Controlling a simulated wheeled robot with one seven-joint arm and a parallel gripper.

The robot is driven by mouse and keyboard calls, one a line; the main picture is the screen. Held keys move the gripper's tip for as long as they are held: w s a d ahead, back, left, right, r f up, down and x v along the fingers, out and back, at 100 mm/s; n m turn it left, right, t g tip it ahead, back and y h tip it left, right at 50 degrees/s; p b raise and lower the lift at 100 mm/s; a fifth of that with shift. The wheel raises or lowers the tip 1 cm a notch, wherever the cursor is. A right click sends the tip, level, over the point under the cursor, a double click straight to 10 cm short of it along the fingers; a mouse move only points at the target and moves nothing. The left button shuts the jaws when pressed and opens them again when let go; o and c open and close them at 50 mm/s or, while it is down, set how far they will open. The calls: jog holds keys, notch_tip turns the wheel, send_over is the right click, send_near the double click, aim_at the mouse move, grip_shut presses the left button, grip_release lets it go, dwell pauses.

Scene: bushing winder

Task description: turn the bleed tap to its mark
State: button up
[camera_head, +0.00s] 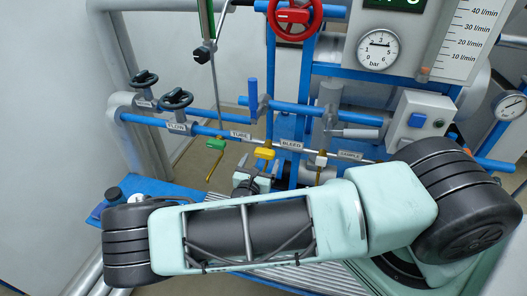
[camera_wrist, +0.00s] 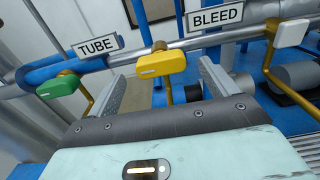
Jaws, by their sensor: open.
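The bleed tap has a yellow lever handle (camera_wrist: 162,64) on a brass stem, just left of the BLEED label (camera_wrist: 215,18). In the head view the yellow handle (camera_head: 265,153) lies crosswise on the pipe rail. My gripper (camera_wrist: 165,78) is open, with one finger on each side of the yellow handle as seen from the wrist. The handle appears beyond or level with the fingertips; I see no clear contact. In the head view my gripper (camera_head: 252,180) shows just below the tap, partly behind my arm. I cannot make out the tap's mark.
A green-handled tap (camera_wrist: 58,85) stands to the left by the TUBE label (camera_wrist: 97,46), and a white-handled tap (camera_wrist: 291,33) to the right. Black handwheels (camera_head: 176,98), a red handwheel (camera_head: 294,16) and a gauge (camera_head: 378,49) sit above.

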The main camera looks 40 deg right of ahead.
aim_at(263, 156)
jog(key=shift+p+x, duration=0.45)
jog(key=shift+x, duration=1.6)
jog(key=c, duration=1)
